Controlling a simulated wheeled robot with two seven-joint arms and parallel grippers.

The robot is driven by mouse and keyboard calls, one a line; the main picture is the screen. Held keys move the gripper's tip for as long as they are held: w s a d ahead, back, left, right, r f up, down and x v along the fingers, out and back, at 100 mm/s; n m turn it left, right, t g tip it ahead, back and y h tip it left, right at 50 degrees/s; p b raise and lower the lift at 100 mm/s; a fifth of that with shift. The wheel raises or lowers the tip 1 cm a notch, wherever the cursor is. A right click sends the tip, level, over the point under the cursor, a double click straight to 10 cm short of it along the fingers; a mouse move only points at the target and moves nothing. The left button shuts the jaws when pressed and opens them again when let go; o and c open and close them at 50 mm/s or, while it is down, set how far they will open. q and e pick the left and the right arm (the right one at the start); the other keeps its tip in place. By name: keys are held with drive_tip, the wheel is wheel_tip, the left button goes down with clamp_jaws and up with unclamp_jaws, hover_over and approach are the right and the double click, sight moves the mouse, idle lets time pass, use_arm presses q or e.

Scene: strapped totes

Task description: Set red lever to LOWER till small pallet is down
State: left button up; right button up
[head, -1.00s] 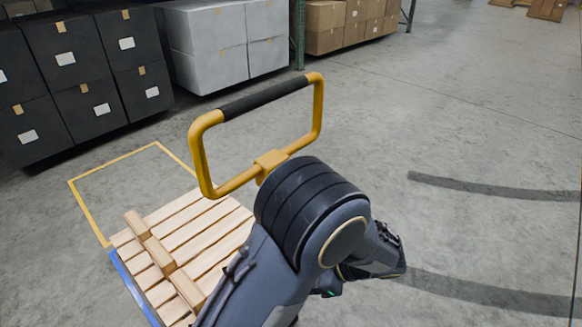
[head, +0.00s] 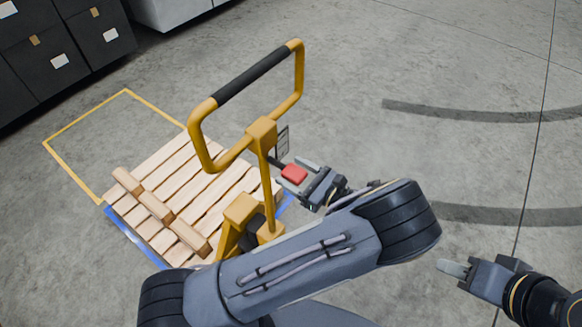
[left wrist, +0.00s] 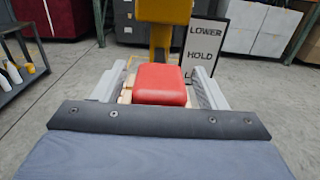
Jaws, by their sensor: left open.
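The red lever knob (head: 294,173) is on the right side of the yellow pallet jack (head: 262,135). In the left wrist view the red knob (left wrist: 161,84) lies between the fingers of my open left gripper (left wrist: 155,88). My left gripper (head: 301,174) also shows around the knob in the head view; I cannot tell whether the fingers touch it. A sign (left wrist: 207,45) behind reads LOWER above HOLD; its lower part is hidden. The small wooden pallet (head: 180,185) lies at the jack's far side. My right gripper (head: 455,268) is at the lower right, away from the jack; its opening is unclear.
The jack's handle loop (head: 250,77) with a black grip rises above the lever. A yellow floor outline (head: 85,117) lies beyond the pallet. Black boxes (head: 70,40) stand at the upper left. The floor on the right is clear.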

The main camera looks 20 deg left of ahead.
use_arm(q)
drive_tip(key=shift+w+a, duration=0.1)
drive_tip(key=shift+a, duration=0.35)
drive_tip(key=shift+c, duration=0.3)
